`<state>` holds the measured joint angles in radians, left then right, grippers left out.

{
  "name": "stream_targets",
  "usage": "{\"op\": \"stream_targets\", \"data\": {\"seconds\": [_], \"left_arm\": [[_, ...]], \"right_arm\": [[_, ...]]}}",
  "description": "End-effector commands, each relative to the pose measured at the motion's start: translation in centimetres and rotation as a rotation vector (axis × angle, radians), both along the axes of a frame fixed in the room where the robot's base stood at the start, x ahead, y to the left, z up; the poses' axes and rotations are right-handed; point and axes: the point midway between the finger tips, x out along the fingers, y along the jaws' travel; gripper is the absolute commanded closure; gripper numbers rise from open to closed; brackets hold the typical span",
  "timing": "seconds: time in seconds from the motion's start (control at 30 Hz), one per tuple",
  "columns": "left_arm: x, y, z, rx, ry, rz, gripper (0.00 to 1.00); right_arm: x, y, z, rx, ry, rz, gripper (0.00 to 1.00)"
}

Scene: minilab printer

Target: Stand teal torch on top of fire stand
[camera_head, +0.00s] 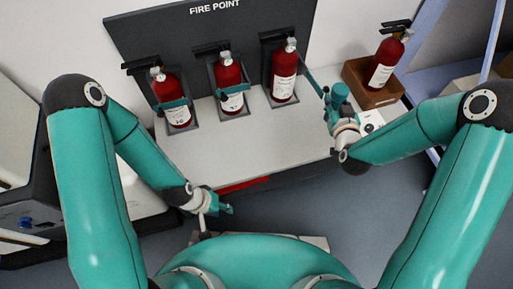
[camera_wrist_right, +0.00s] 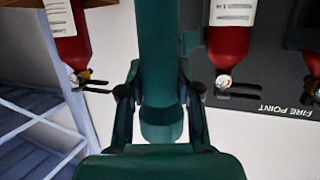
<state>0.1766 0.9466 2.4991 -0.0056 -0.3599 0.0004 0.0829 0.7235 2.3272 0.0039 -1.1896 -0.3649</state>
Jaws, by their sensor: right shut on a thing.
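The teal torch (camera_wrist_right: 158,60) is a long dark teal cylinder between the two fingers of my right gripper (camera_wrist_right: 160,98) in the right wrist view. In the head view my right gripper (camera_head: 335,113) is shut on it, and the torch's round end (camera_head: 340,93) shows above the right part of the fire stand. The fire stand (camera_head: 235,150) has a pale flat top and a dark back panel marked FIRE POINT. The torch appears raised above the top; its lower end is hard to make out. My left gripper (camera_head: 222,207) is low in front of the stand; its fingers are too small to read.
Several red extinguishers stand along the back: one at left (camera_head: 170,98), one in the middle (camera_head: 229,82), one at right (camera_head: 284,72). Another extinguisher (camera_head: 386,60) stands in a brown box (camera_head: 358,78). The stand's front left top is clear. A bluish shelf (camera_head: 428,50) is at right.

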Motion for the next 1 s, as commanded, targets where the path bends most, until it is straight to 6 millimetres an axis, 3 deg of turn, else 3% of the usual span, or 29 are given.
{"op": "stream_targets", "data": {"seconds": [0.03, 0.23, 0.33, 0.43, 0.67, 1.0], "left_arm": [[0.0, 0.0, 0.3, 0.0, 0.0, 0.0, 0.6], [0.0, 0.0, 0.9, 0.0, -0.001, 0.0, 0.6], [0.0, 0.0, 1.0, 0.0, -0.001, 0.0, 0.6], [0.0, 0.0, 0.9, 0.0, 0.0, 0.0, 0.6], [0.0, 0.0, -0.6, 0.0, 0.0, 0.0, 0.6], [0.0, 0.0, -3.7, 0.0, 0.0, 0.0, 0.6]], "right_arm": [[0.3, 0.3, 2.0, 0.0, -0.014, 0.015, 1.0], [0.6, 2.0, 7.9, 0.0, -0.013, 0.094, 1.0], [0.5, 2.6, 9.5, 0.0, -0.008, 0.12, 1.0], [0.4, 2.8, 9.7, 0.0, -0.003, 0.13, 1.0], [0.3, 2.7, 5.8, 0.001, 0.004, 0.127, 1.0], [0.3, 2.7, -3.2, 0.001, 0.003, 0.127, 1.0]]}}
